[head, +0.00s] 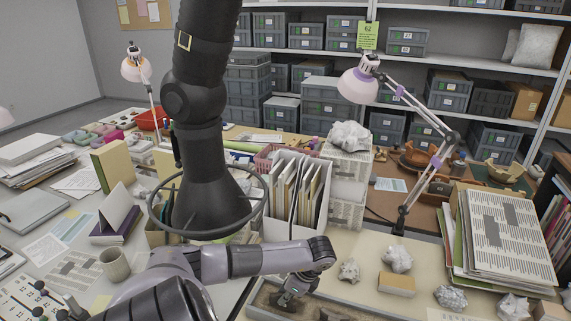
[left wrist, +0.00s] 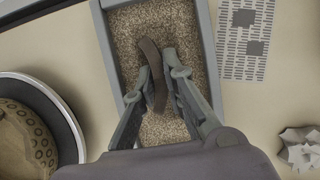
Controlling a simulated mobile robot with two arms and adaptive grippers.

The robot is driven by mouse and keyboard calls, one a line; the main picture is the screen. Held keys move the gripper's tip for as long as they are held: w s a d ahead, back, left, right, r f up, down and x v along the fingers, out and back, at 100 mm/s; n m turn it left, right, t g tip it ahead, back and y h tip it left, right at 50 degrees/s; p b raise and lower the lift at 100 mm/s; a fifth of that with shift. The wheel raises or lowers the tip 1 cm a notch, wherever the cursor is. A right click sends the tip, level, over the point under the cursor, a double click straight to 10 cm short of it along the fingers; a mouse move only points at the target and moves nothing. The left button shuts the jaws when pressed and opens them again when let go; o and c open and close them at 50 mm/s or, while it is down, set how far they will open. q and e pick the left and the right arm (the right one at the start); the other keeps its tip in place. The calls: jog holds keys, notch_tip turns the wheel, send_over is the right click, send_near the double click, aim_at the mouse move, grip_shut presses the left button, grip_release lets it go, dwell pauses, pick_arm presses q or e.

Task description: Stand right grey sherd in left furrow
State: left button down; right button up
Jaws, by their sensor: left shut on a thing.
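My left gripper (head: 291,291) reaches low over the sand tray (head: 345,304) at the bottom of the head view. In the left wrist view this gripper (left wrist: 157,68) is shut on a dark brownish curved sherd (left wrist: 152,62). The sherd shows as a narrow band, edge-on between the fingers, above the speckled sand of the tray (left wrist: 211,50). I cannot tell whether its lower edge touches the sand. The furrows are not clearly visible. My right gripper is not in view.
A patterned brown vessel (left wrist: 22,140) sits left of the tray in the wrist view. A white crumpled lump (left wrist: 301,148) and a printed sheet (left wrist: 245,38) lie to the right. In the head view, a file box (head: 292,225) stands behind the tray and a lamp (head: 425,185) stands to the right.

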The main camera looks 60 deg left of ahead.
pick_arm(q)
jog(key=c, duration=1.6)
grip_release()
jog(key=shift+r, duration=0.1)
jog(key=v, duration=1.1)
jog(key=shift+w+d+r, duration=0.15)
jog(key=shift+r, duration=0.2)
jog(key=shift+f, duration=0.1)
